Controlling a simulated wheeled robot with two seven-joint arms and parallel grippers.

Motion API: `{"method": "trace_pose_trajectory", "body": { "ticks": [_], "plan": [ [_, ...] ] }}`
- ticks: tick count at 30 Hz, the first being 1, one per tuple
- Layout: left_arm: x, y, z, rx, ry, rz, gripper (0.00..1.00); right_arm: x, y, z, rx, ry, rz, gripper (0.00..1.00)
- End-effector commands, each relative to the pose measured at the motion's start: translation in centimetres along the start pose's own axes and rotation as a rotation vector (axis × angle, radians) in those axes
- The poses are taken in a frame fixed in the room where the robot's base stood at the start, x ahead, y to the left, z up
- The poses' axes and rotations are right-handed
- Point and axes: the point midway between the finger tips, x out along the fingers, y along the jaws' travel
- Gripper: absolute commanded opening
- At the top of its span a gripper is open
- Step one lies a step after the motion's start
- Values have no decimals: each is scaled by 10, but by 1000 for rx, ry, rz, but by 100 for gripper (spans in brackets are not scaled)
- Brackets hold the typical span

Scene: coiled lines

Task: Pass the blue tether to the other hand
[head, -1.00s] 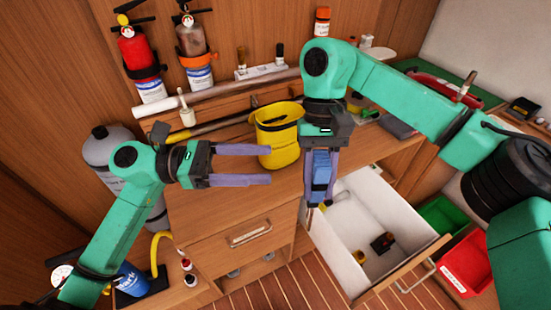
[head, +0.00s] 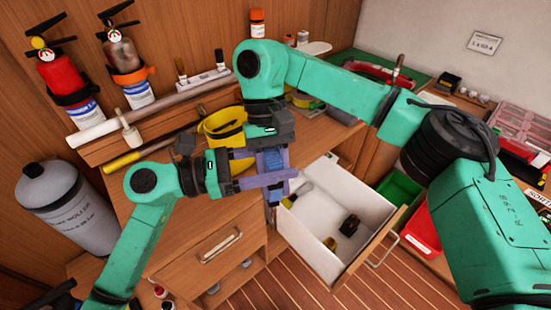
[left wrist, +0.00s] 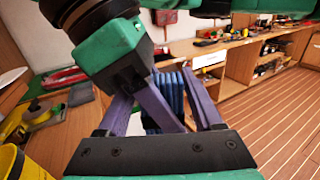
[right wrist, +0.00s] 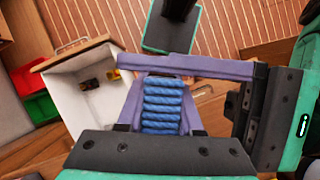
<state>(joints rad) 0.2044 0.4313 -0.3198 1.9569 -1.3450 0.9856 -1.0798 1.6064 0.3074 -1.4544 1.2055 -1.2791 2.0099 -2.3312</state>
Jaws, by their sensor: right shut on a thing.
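The blue tether (head: 272,159) is a coiled bundle held upright between the fingers of my right gripper (head: 273,190), which points down over the desk's front edge. The right wrist view shows the tether's stacked coils (right wrist: 162,105) between the two purple fingers. My left gripper (head: 288,172) comes in from the left, its fingers open and reaching across at the tether. One left finger crosses just past the coils in the right wrist view. In the left wrist view the tether (left wrist: 177,97) shows between the fingers, partly hidden. I cannot tell whether the left fingers touch it.
A yellow bucket (head: 222,127) stands on the desk just behind the grippers. An open white drawer (head: 318,235) with small items sits to the right below. Red (head: 420,226) and green (head: 399,190) bins lie further right. A grey cylinder (head: 65,212) stands at left.

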Motion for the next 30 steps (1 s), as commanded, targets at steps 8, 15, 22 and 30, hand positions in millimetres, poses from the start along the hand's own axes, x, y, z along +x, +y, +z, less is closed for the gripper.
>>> {"method": "trace_pose_trajectory", "body": {
  "ticks": [8, 15, 22, 30],
  "plan": [
    [0, 0, 1, 0, -2, 0, 0, -1, 0, 0, -1, 0, 0, 46],
    [-1, 0, 1, 0, -2, 0, 0, 0, 0, 0, 0, 0, 0, 70],
    [-1, 0, 1, 0, -2, 0, 0, -10, 0, 0, 1, 2, 3, 70],
    [-1, 0, 1, 0, -2, 0, 0, -60, 0, -1, 3, 1, 5, 70]
  ]
}}
